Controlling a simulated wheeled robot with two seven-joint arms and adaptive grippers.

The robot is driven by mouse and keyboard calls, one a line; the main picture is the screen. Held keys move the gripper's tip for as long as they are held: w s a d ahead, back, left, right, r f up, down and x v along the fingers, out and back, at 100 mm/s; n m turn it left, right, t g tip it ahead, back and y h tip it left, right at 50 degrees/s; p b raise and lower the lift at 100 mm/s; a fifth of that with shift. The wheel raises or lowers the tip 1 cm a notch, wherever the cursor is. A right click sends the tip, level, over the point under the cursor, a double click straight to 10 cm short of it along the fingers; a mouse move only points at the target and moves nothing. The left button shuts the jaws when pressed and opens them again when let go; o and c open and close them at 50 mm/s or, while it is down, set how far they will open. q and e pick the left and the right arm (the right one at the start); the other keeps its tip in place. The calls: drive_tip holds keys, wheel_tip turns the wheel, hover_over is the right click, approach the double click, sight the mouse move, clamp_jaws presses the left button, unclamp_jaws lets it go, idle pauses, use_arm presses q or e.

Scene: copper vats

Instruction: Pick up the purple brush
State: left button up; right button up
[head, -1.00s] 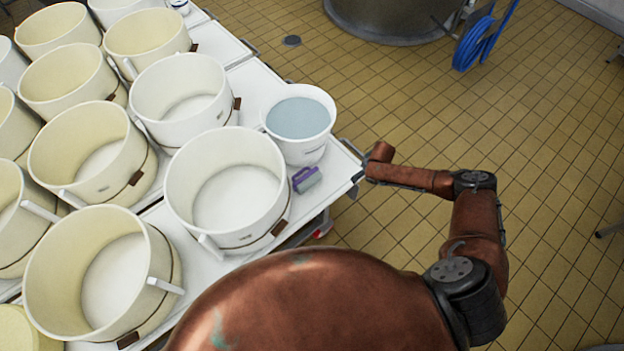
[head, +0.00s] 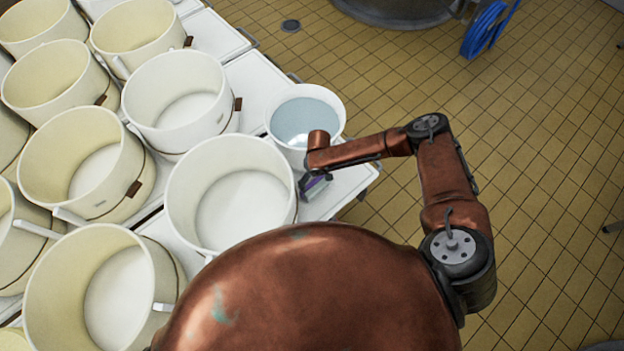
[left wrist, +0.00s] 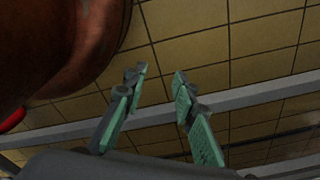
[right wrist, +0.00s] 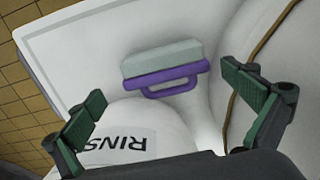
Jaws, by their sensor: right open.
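The purple brush (right wrist: 168,72) lies on the white table top in the right wrist view, with its purple handle nearer my gripper and its pale grey bristle block beyond. My left gripper (left wrist: 158,85) is open and empty in the left wrist view, over the tiled floor, away from the brush.
A white bucket (head: 338,108) of bluish liquid stands right beside the brush; its side (right wrist: 130,118) reads "RINS" in the right wrist view. A large cream vat (head: 183,215) stands on the other side. Several more vats crowd the left. Tiled floor lies open to the right.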

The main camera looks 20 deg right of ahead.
sight(318, 187)
drive_tip(key=f, duration=0.3)
drive_tip(key=shift+s+f+b, duration=0.2)
drive_tip(key=shift+f+b, duration=0.1)
wheel_tip(318, 187, down, 3)
drive_tip(key=shift+s+r, duration=0.1)
drive_tip(key=shift+r, duration=0.1)
drive_tip(key=shift+f+b, duration=0.3)
drive_tip(key=shift+f, duration=0.35)
drive_tip(key=c, duration=1.1)
use_arm(q)
drive_tip(key=s, duration=0.1)
drive_tip(key=s+f, duration=0.1)
drive_tip(key=s, duration=0.1)
drive_tip(key=shift+f, duration=0.2)
use_arm(e)
drive_tip(key=shift+c, duration=0.2)
